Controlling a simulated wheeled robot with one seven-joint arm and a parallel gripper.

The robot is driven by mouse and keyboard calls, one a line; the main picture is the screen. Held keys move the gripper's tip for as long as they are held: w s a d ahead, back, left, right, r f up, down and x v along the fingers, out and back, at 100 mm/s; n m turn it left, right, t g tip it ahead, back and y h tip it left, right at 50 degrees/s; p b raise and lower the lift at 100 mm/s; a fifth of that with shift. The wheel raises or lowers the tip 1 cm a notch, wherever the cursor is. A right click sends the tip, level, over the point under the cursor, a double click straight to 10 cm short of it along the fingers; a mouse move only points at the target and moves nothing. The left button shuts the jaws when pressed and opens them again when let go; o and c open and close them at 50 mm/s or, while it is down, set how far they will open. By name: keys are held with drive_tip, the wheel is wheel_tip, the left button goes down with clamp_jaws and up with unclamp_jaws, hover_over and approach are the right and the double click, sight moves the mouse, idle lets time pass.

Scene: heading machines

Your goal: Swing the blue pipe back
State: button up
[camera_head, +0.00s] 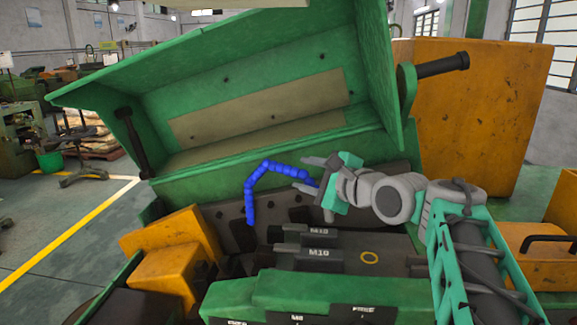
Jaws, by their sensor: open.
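The blue pipe (270,170) is a segmented, bent hose inside the green machine. It arches up from a lower end at the left and runs right to my gripper (308,175). My gripper is open, with its two grey fingers pointing left. The pipe's right end passes by the fingers and is partly hidden behind them. I cannot tell whether the fingers touch the pipe.
The raised green lid (240,75) stands open behind the pipe. Dark blocks marked M10 (318,253) lie below it. A yellow block (165,270) is at the left, and a large orange panel (475,120) stands at the right. Green housing (320,290) runs along the front.

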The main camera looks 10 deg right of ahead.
sight(297, 173)
drive_tip(key=p+x, duration=0.1)
drive_tip(key=x, duration=0.5)
drive_tip(key=shift+a+f, duration=0.1)
drive_tip(key=shift+a, duration=0.05)
drive_tip(key=shift+c, duration=0.3)
clamp_jaws()
idle(0.8)
